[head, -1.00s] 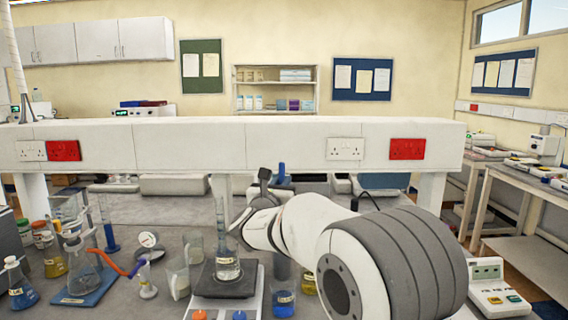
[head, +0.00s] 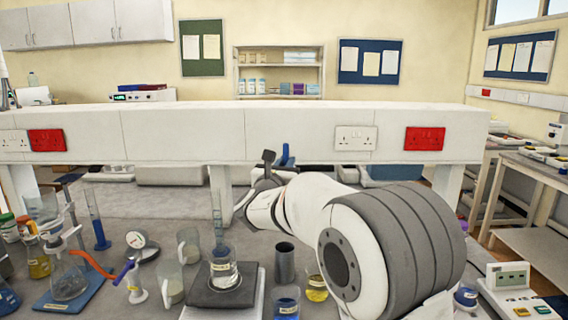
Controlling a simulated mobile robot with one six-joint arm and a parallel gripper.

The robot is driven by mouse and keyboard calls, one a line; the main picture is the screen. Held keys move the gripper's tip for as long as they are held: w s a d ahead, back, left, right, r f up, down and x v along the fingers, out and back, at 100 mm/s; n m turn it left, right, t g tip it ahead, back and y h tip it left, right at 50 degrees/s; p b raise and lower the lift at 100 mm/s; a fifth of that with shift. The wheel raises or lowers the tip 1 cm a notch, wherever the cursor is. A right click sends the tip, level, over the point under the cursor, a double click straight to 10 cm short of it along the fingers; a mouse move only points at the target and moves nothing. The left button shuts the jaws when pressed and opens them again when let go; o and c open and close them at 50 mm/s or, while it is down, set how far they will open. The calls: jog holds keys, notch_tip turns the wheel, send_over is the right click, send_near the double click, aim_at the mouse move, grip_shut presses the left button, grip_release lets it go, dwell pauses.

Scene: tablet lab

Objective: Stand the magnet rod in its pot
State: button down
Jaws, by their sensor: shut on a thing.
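My gripper (head: 273,177) is at the far end of my white and grey arm, over the back of the bench and mostly hidden behind the wrist. It is shut on a slim blue upright piece (head: 285,154), which looks like the top of the magnet rod. The rod's lower part is hidden by my arm. A dark grey open cylinder (head: 284,264), likely the pot, stands on the bench nearer to me, right of the stirrer plate. The held piece is clear of it and farther back.
Beakers with blue (head: 286,306) and yellow (head: 317,289) liquid stand close to the cylinder. A white raised shelf (head: 290,130) runs behind.

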jog(key=shift+f, duration=0.2)
jog(key=shift+s+a+f+b, duration=0.1)
jog(key=shift+f+b, duration=4.25)
jog(key=shift+f, duration=0.9)
jog(key=shift+f+b, duration=1)
jog(key=c, duration=1.3)
grip_release()
jog(key=shift+c, duration=0.2)
